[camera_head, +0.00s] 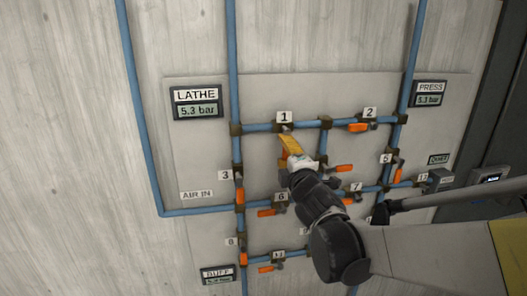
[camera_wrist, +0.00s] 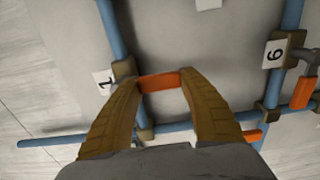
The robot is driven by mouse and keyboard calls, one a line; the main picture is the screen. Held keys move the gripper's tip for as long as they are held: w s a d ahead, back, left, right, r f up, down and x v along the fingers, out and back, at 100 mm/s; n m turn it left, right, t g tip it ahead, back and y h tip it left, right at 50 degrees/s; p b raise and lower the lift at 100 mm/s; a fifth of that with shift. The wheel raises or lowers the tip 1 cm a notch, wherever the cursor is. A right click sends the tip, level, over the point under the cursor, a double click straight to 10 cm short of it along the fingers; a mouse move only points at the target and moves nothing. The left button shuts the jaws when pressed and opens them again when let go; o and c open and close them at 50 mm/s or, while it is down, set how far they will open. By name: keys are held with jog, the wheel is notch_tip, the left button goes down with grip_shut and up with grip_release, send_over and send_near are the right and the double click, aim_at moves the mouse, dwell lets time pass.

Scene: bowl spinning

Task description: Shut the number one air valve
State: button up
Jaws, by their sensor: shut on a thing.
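The number 1 air valve (camera_head: 284,128) sits on the upper blue pipe of the wall panel, under its white "1" label (camera_head: 284,117). In the wrist view the valve body (camera_wrist: 123,70) is brown, and its label (camera_wrist: 104,81) lies to the left. My gripper (camera_head: 289,142) reaches up to this valve from below. In the wrist view my gripper's two yellow-brown fingers (camera_wrist: 163,79) are shut on the orange handle (camera_wrist: 158,83), one at each end of the visible part. The handle stands out from the body, roughly across the pipe. In the head view my gripper mostly hides the handle.
The LATHE gauge (camera_head: 197,102) and PRESS gauge (camera_head: 430,93) both read 5.3 bar. Valve 2 (camera_head: 359,127) is to the right, its orange handle along the pipe. Valve 6 (camera_head: 280,198) is below. Several other orange-handled valves and blue pipes surround my arm.

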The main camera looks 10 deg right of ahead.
dwell(0.4)
jog(key=o, duration=1.4)
jog(key=shift+d, duration=0.1)
jog(key=s, duration=1.2)
jog(key=shift+f, duration=0.1)
